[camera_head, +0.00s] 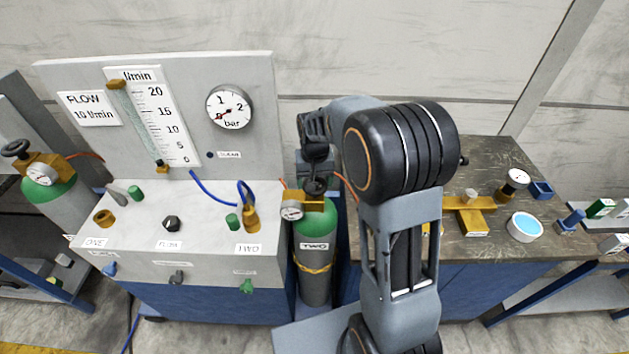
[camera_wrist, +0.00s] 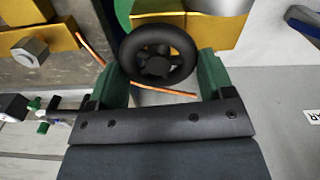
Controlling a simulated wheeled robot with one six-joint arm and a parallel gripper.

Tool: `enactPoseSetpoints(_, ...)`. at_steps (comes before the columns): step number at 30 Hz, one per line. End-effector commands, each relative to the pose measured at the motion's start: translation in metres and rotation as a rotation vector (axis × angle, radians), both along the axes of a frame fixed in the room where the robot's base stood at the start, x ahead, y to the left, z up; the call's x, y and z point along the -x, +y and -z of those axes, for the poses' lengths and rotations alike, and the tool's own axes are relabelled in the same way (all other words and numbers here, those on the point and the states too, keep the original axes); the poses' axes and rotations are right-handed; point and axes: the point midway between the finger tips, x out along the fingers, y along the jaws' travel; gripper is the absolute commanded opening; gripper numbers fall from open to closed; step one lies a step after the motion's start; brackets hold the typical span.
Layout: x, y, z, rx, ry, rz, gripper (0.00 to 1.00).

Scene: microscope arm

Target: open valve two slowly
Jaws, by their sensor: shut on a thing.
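The black handwheel of valve two (camera_head: 316,186) sits on a brass valve body (camera_head: 318,206) atop the green-shouldered cylinder labelled TWO (camera_head: 312,275). A small round gauge (camera_head: 291,210) is on the body's left side. In the wrist view the handwheel (camera_wrist: 158,53) lies between the green fingers of my gripper (camera_wrist: 163,74), which is shut on its rim. My gripper (camera_head: 317,168) comes down on the handwheel from above and partly hides it in the head view.
A panel (camera_head: 160,110) with a flow tube and a bar dial (camera_head: 229,106) stands left of cylinder two. A dark-topped bench (camera_head: 490,160) with brass parts is to the right. Thin orange lines (camera_wrist: 160,89) run close to my fingers.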

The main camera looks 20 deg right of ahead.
Motion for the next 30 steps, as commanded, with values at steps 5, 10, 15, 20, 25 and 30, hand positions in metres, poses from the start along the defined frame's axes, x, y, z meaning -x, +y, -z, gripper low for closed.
enactPoseSetpoints(5,-0.0004,0.0012,-0.0004,-0.001,-0.002,-0.126,0.51)
enactPoseSetpoints(10,-0.0005,0.0014,-0.0008,-0.001,-0.001,-0.146,0.51)
enactPoseSetpoints(15,-0.0006,0.0014,-0.0009,-0.001,-0.002,-0.144,0.51)
enactPoseSetpoints(20,-0.0004,0.0012,-0.0007,-0.001,-0.001,-0.144,0.90)
enactPoseSetpoints(25,-0.0003,0.0011,-0.0004,0.000,-0.001,-0.143,1.00)
enactPoseSetpoints(30,-0.0003,0.0011,-0.0010,0.000,-0.001,-0.143,1.00)
